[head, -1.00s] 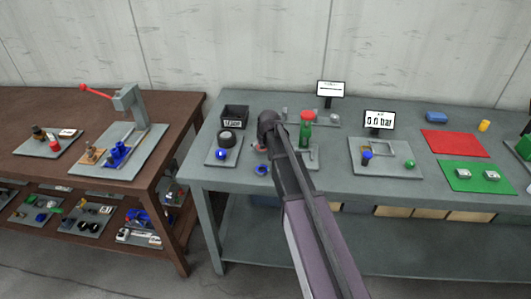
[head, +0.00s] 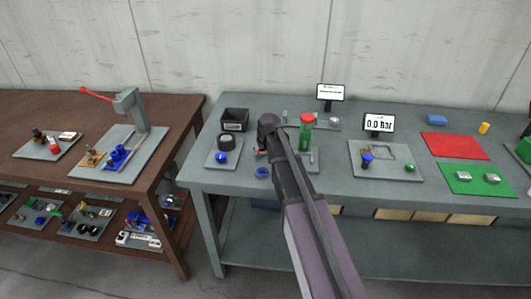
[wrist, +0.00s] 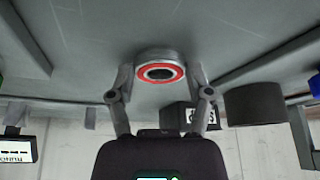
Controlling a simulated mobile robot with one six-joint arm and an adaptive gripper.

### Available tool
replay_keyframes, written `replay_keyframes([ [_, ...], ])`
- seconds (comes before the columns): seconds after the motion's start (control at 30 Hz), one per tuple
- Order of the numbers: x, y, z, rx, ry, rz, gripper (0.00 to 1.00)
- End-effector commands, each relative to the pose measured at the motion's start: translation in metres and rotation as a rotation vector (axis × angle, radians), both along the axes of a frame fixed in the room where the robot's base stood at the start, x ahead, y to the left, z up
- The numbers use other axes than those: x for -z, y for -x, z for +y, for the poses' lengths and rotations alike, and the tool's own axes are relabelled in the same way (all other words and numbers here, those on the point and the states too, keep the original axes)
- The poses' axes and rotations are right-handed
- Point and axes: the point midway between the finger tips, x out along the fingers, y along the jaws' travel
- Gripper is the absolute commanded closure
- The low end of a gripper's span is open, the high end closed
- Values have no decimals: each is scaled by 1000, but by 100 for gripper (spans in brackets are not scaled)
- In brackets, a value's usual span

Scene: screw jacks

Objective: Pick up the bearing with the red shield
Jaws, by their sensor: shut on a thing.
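The bearing with the red shield (wrist: 160,73) is a grey metal ring with a red band around a dark bore. In the wrist view it sits between the two fingertips of my gripper (wrist: 160,80), which touch its sides. My gripper is shut on it. The grey table surface lies close behind the bearing; I cannot tell whether it is lifted clear. In the head view my arm hides most of the gripper and the bearing.
A blue ring (head: 262,172) lies on the table near the gripper. To the left are a tray with a black cylinder (head: 226,142) and blue ball (head: 221,157), and a dark bin (head: 234,120). A green bottle with a red cap (head: 306,130) stands just right of my arm.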

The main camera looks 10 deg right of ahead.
Motion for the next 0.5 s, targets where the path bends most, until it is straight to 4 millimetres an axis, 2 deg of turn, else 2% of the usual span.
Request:
replay_keyframes([
  [0.5, -8, 0, 0, 0, 0, 0, 87],
])
